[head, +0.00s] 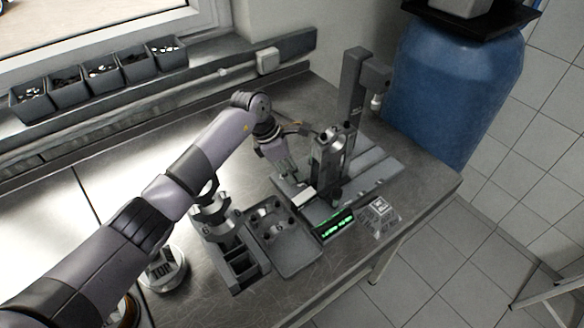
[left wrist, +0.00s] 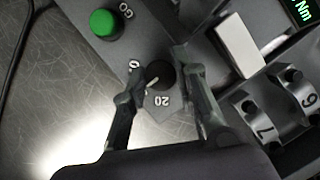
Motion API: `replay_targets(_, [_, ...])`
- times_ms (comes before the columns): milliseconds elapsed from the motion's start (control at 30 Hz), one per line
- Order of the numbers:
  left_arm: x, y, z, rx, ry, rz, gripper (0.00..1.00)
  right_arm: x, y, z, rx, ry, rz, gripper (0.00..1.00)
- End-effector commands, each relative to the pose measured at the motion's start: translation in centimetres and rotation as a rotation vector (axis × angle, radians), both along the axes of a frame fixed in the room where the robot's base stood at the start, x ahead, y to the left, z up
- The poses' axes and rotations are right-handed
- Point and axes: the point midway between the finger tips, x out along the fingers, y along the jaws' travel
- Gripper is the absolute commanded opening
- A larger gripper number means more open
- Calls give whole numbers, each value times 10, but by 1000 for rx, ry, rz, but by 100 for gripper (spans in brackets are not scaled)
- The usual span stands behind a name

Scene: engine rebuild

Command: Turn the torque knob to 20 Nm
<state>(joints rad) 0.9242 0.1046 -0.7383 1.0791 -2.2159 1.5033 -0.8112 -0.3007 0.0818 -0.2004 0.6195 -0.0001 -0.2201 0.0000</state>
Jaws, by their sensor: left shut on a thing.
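The black torque knob (left wrist: 162,74) sits on a grey panel in the left wrist view. Its white pointer mark aims down-left, between the printed "0" (left wrist: 133,65) and "20" (left wrist: 162,101). My left gripper (left wrist: 160,80) has a finger on each side of the knob and is shut on it. In the head view my left gripper (head: 290,178) is low at the fixture, and the knob is hidden there. The green-lit display (head: 338,224) is at the fixture's front; its digits are too small to read. My right gripper is not in view.
A green button (left wrist: 103,22) marked "GO" is near the knob. A white block (left wrist: 239,45) is close to the right finger. The press column (head: 354,95) rises behind the fixture. A grey tray (head: 290,250) and a slotted holder (head: 240,262) stand in front.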

Motion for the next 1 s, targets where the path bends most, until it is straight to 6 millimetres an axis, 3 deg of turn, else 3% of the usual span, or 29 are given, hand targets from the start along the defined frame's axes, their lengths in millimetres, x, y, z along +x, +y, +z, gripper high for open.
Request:
replay_targets(367, [0, 1, 0, 3, -4, 164, 0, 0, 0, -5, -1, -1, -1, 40])
replay_targets(1000, [-3, -2, -2, 1, -4, 699, 0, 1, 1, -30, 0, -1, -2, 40])
